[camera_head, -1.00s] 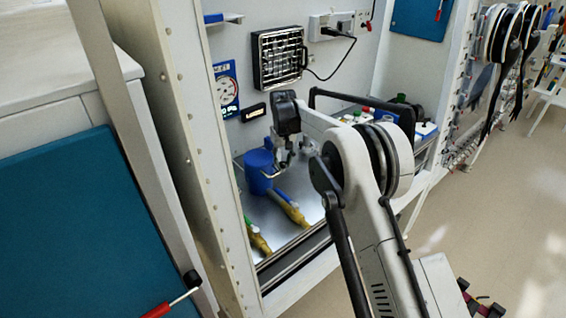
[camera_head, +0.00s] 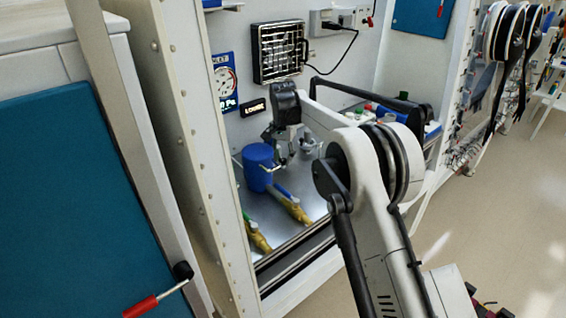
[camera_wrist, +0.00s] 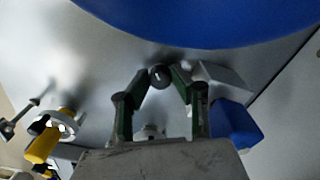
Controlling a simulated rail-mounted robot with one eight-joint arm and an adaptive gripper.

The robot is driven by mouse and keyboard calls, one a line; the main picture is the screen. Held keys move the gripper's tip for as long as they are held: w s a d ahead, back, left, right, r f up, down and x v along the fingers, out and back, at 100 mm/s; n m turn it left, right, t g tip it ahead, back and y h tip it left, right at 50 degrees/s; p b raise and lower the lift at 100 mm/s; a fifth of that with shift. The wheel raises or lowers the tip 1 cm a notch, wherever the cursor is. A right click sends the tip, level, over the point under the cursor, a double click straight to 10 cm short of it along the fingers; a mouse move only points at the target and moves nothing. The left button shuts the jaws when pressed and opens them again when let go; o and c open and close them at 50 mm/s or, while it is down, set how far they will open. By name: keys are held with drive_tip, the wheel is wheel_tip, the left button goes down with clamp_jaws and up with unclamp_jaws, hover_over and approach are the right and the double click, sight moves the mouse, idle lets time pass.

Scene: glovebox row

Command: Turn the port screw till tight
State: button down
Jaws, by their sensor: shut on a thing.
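The port screw appears to be the small dark round knob (camera_wrist: 159,76) between my fingertips in the wrist view. My gripper (camera_wrist: 162,82) is shut on it, with one finger on each side. A large blue rounded body (camera_wrist: 200,18) fills the top of the wrist view, close beyond the fingertips. In the head view my gripper (camera_head: 284,152) hangs inside the glovebox, just right of the blue cylindrical vessel (camera_head: 258,165). The knob itself cannot be made out in the head view.
A gauge panel (camera_head: 225,82) and a vent grille (camera_head: 278,52) are on the back wall. A framed post (camera_head: 185,150) stands at left.

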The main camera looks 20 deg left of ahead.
sight(283, 159)
drive_tip(key=m+b, duration=0.1)
drive_tip(key=m, duration=0.3)
drive_tip(key=shift+m, duration=0.3)
drive_tip(key=shift+m+b, duration=0.5)
drive_tip(key=shift+m, duration=1.4)
drive_tip(key=c, duration=1.5)
unclamp_jaws()
drive_tip(key=shift+r, duration=0.1)
wheel_tip(283, 159, up, 12)
drive_tip(key=shift+f, duration=0.1)
